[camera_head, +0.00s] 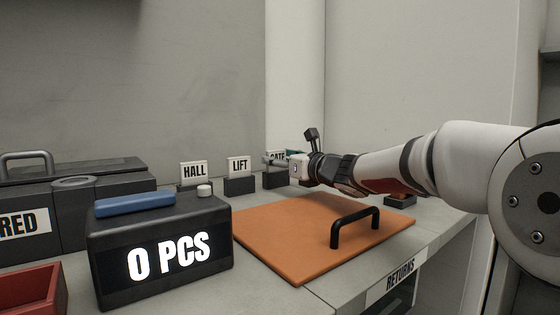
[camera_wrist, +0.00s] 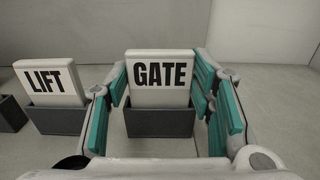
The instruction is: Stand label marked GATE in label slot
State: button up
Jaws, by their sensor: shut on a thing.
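The white label marked GATE (camera_wrist: 160,66) stands upright between the fingers of my gripper (camera_wrist: 161,82) in the wrist view. My gripper is shut on its side edges. The label's lower edge meets the top of a dark grey slot block (camera_wrist: 160,124); how deep it sits cannot be told. In the head view the GATE label (camera_head: 276,155) is partly hidden by my gripper (camera_head: 284,159), above the slot block (camera_head: 273,181) at the back of the counter.
Labels LIFT (camera_head: 239,164) and HALL (camera_head: 194,171) stand in blocks to the left. An orange board (camera_head: 290,245) with a black handle (camera_head: 356,222) lies in front. A dark box reading 0 PCS (camera_head: 165,258) and a red tray (camera_head: 28,290) are at the front left.

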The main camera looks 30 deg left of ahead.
jog(key=shift+f+b, duration=0.3)
jog(key=o, duration=1.1)
jog(key=v, duration=1.2)
